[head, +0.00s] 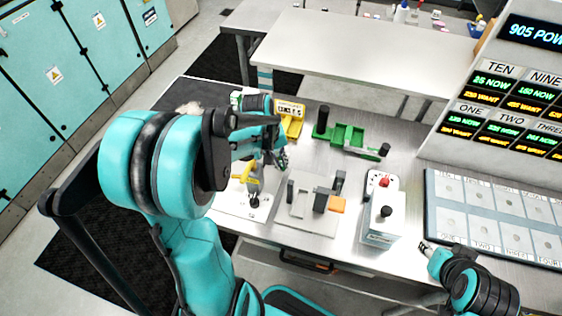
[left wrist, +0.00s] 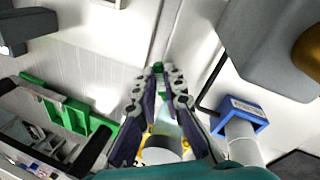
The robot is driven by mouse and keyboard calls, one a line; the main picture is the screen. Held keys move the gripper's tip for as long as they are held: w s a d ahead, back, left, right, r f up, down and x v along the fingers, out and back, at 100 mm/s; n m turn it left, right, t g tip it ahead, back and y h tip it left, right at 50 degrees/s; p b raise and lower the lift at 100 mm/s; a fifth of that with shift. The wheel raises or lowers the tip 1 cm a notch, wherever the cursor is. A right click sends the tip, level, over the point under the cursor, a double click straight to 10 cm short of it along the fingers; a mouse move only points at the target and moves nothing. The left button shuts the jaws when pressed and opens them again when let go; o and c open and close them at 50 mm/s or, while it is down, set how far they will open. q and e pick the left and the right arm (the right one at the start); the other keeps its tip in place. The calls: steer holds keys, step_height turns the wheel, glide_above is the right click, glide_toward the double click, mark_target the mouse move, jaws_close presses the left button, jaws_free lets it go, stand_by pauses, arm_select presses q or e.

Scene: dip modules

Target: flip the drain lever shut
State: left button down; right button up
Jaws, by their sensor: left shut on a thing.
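A yellow lever-like handle (head: 247,172) stands on a grey post on a light plate near the bench's left front; I cannot tell for sure that it is the drain lever. My left gripper (head: 281,160) is just right of and behind this handle in the head view. In the left wrist view its fingers (left wrist: 158,68) come together at the tips. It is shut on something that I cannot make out. A pale cylinder (left wrist: 160,152) with yellow beside it shows between the finger bases. My right gripper (head: 427,248) is at the bench's front right, its fingers too small to read.
A yellow holder (head: 290,120) and a green tray (head: 347,136) stand behind. A grey fixture with an orange block (head: 337,204) and a white box with a black knob (head: 383,223) stand to the right. A blue-collared post (left wrist: 240,118) is close beside the left fingers.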

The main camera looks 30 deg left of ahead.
arm_select(q)
steer(key=shift+s+a+m, duration=0.25)
steer(key=shift+a+m, duration=0.05)
steer(key=shift+m, duration=0.6)
steer(key=c, duration=1.6)
jaws_free()
steer(key=v, duration=1.2)
steer(key=shift+w, duration=0.2)
steer(key=shift+a, duration=0.1)
